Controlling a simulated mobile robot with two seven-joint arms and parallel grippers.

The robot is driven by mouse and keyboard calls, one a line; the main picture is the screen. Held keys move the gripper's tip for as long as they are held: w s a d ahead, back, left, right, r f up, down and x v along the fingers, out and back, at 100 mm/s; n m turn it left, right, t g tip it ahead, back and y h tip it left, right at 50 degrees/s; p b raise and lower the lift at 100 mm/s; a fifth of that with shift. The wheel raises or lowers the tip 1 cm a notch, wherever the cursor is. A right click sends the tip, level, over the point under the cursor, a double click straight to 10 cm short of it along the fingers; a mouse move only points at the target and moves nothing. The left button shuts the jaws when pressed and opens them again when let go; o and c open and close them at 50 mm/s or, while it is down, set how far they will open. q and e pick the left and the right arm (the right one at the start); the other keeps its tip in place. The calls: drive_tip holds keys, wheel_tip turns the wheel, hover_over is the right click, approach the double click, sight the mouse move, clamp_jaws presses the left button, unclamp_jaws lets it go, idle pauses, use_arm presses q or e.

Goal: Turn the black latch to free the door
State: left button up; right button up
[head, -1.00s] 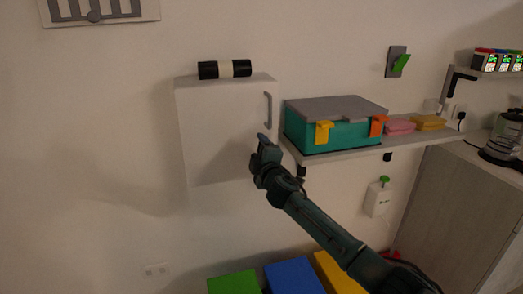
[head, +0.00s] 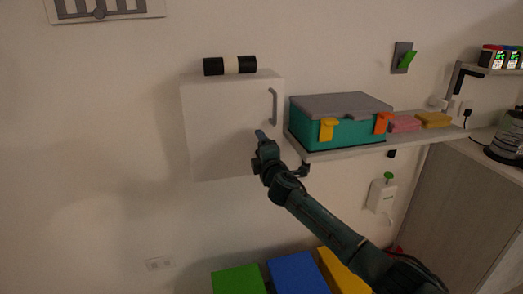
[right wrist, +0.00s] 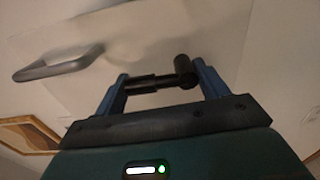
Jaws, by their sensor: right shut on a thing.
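A white wall cabinet with its door (head: 225,130) stands left of the shelf, and the door looks closed. A grey handle (head: 273,107) is on the door's right side; it also shows at the left of the right wrist view (right wrist: 60,65). My right gripper (head: 262,140) is at the lower right part of the door. In the right wrist view, its blue fingers (right wrist: 162,82) are shut on the black latch (right wrist: 184,70), which has a round post and a bar across the jaws. The latch is hidden behind the gripper in the head view. My left gripper is out of view.
A teal box (head: 345,130) with a grey lid and yellow and orange clips sits on the shelf (head: 425,135) right of the cabinet. A black-and-cream roll (head: 230,65) lies on the cabinet top. Green, blue and yellow bins (head: 297,273) are below.

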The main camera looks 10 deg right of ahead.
drive_tip(key=o, duration=0.9)
drive_tip(key=shift+s, duration=0.5)
use_arm(q)
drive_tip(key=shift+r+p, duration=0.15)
drive_tip(key=shift+p, duration=0.2)
use_arm(e)
drive_tip(key=s, duration=1.2)
drive_tip(key=shift+s+d+r, duration=0.1)
drive_tip(key=shift+d, duration=0.1)
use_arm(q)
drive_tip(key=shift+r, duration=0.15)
